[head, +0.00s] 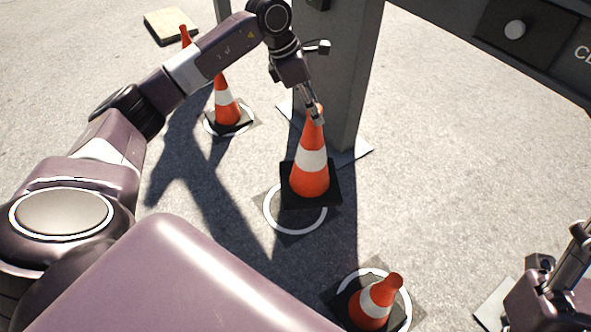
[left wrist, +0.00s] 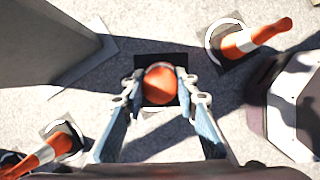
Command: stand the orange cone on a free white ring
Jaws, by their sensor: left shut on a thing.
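The orange cone (head: 310,182) with a white band and black square base is upright. My left gripper (head: 314,113) is shut on its top. A white ring (head: 268,216) on a dark mat lies below it. The base covers the ring's far right part, and the ring's near left arc shows. I cannot tell whether the base touches the ground. In the left wrist view, the round orange top (left wrist: 160,86) sits between my fingers, with the black base behind it. My right arm (head: 545,300) is at the right edge; its finger state is unclear.
A grey post (head: 345,75) with a foot plate stands just behind the held cone. A near cone (head: 370,303) stands on another ring (head: 404,305). A farther cone (head: 227,103) stands on a ring at left, with another cone (head: 185,38) behind. A wooden pallet (head: 171,25) lies far left.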

